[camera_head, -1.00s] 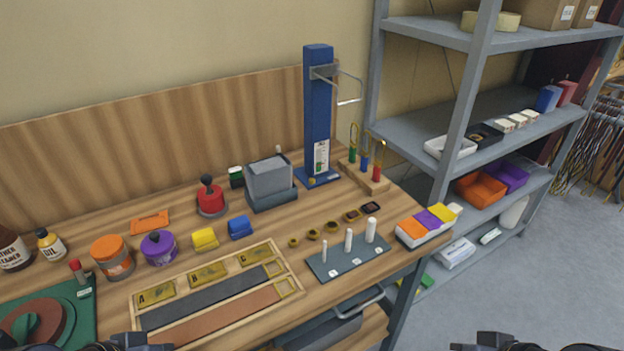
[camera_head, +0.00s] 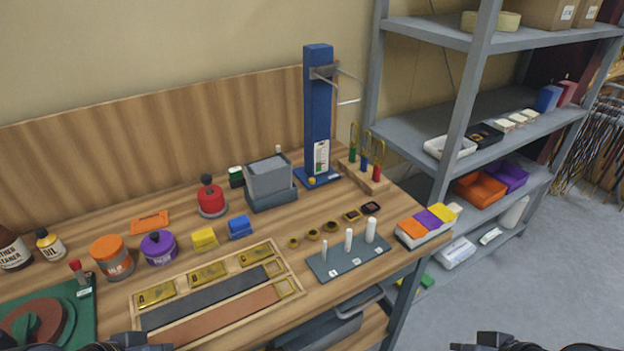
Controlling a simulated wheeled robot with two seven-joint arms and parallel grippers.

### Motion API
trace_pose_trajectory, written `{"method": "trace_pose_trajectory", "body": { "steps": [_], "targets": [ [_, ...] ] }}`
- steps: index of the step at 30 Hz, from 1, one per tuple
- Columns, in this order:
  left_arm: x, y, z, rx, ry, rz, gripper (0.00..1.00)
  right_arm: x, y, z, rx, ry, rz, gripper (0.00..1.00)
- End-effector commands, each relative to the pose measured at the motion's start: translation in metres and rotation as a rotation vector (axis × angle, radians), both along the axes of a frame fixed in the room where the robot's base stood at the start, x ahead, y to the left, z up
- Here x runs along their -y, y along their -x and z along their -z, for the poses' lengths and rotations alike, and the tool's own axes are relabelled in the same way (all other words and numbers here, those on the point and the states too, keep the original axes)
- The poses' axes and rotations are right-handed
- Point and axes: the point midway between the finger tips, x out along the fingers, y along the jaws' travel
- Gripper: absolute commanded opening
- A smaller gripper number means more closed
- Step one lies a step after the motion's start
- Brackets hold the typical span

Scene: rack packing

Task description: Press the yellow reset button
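A small yellow button (camera_head: 312,181) sits on the base of the blue upright stand (camera_head: 318,115), at the back right of the workbench. The stand carries a metal bracket and a white label on its front. My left gripper (camera_head: 135,343) shows only partly at the bottom edge, left of centre, far in front of the button. My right gripper (camera_head: 505,343) shows only partly at the bottom edge on the right, beyond the bench's right side. The fingertips of both are out of frame or too unclear to read.
A grey bin (camera_head: 270,180) stands left of the blue stand. A wooden block with coloured tools (camera_head: 364,178) stands close on its right. A plate with white pegs (camera_head: 348,258) and several small rings lie in front. A grey shelf (camera_head: 470,100) stands at the right.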

Motion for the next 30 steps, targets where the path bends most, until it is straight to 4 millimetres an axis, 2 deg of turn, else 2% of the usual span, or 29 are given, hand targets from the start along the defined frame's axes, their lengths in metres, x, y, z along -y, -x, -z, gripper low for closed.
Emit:
{"method": "trace_pose_trajectory", "body": {
  "steps": [17,25,30],
  "targets": [
    [0.0,0.0,0.0,0.0,0.0,0.0,0.0,0.0,0.0,0.0,0.0,0.0,0.0,0.36],
    [0.0,0.0,0.0,0.0,0.0,0.0,0.0,0.0,0.0,0.0,0.0,0.0,0.0,0.02],
    [0.0,0.0,0.0,0.0,0.0,0.0,0.0,0.0,0.0,0.0,0.0,0.0,0.0,0.0]
  ]
}}
